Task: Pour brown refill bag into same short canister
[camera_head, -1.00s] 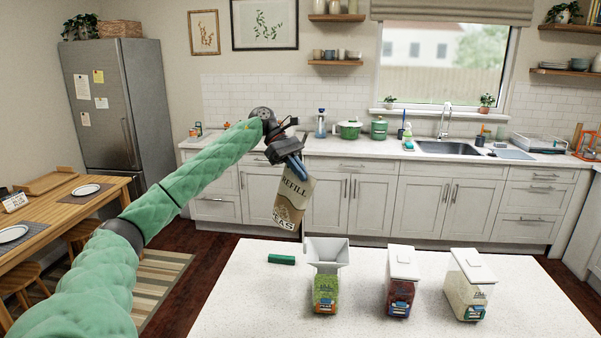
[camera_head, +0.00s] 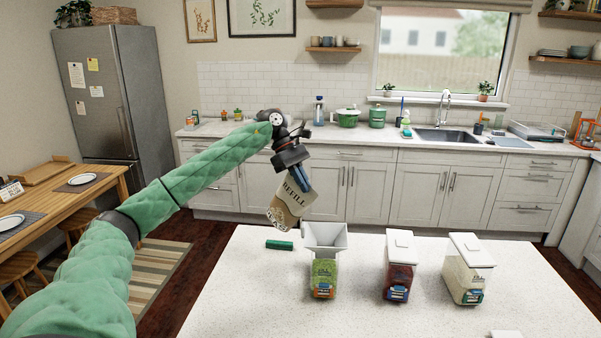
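My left gripper (camera_head: 300,178) is shut on the top of the brown refill bag (camera_head: 290,203), marked REFILL. The bag hangs tilted, its lower end toward the left, in the air up and left of the funnel. A short clear canister (camera_head: 323,280) with green contents stands on the white counter, with a grey-white funnel (camera_head: 326,240) on its top. Beside it stand a white-lidded canister with dark red contents (camera_head: 399,279) and a white-lidded canister with pale contents (camera_head: 464,280). My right gripper is not in view.
A small green bar-shaped item (camera_head: 279,245) lies on the white counter (camera_head: 420,322) left of the funnel. A white object (camera_head: 505,334) is cut off at the bottom edge. Free counter lies in front of the canisters. A dining table (camera_head: 60,205) is at left.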

